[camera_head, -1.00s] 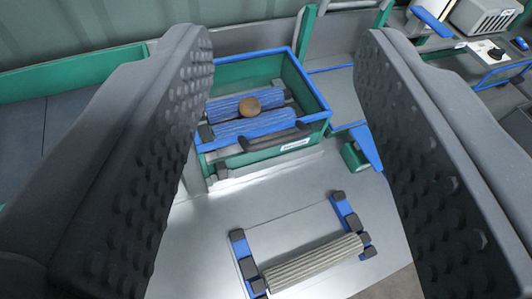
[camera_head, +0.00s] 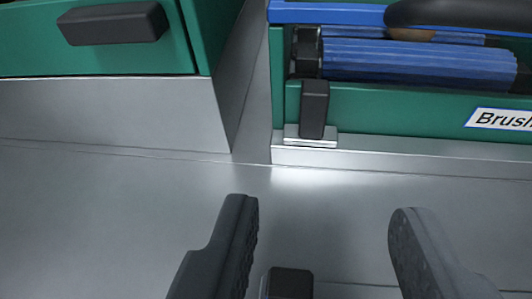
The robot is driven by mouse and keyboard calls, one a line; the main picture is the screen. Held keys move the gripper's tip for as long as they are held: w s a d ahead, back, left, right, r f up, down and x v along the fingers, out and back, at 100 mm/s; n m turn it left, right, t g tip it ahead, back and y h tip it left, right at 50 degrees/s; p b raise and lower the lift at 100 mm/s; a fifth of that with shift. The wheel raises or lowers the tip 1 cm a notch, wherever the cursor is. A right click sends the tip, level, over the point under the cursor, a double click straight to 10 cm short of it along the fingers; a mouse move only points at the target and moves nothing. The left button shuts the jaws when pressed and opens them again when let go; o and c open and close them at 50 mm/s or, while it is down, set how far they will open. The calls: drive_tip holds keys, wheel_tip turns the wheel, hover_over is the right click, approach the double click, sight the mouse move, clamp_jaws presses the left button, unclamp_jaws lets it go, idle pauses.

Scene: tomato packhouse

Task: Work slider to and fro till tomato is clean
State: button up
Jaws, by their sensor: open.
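The slider (camera_head: 313,110), a small upright black block on a metal foot, stands at the left end of a metal ledge along the front of the green brush box (camera_head: 400,105). Inside the box lie ribbed blue brush rollers (camera_head: 420,65). A thin brown strip of the tomato (camera_head: 412,35) shows between the rollers; the black handle hides most of it, so I cannot tell how clean it is. My gripper (camera_head: 325,215) is open and empty, its dark fingers wide apart at the bottom of the picture, below and apart from the slider.
A curved black handle (camera_head: 460,14) and blue rim (camera_head: 330,12) run across the box top. A green drawer front (camera_head: 100,50) with a black pull stands at left. A dark block (camera_head: 290,282) shows low between my fingers. The grey metal surface is otherwise clear.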

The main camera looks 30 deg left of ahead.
sight(315, 105)
drive_tip(key=b+x, duration=0.1)
drive_tip(key=x, duration=1.2)
drive_tip(key=shift+w, duration=0.2)
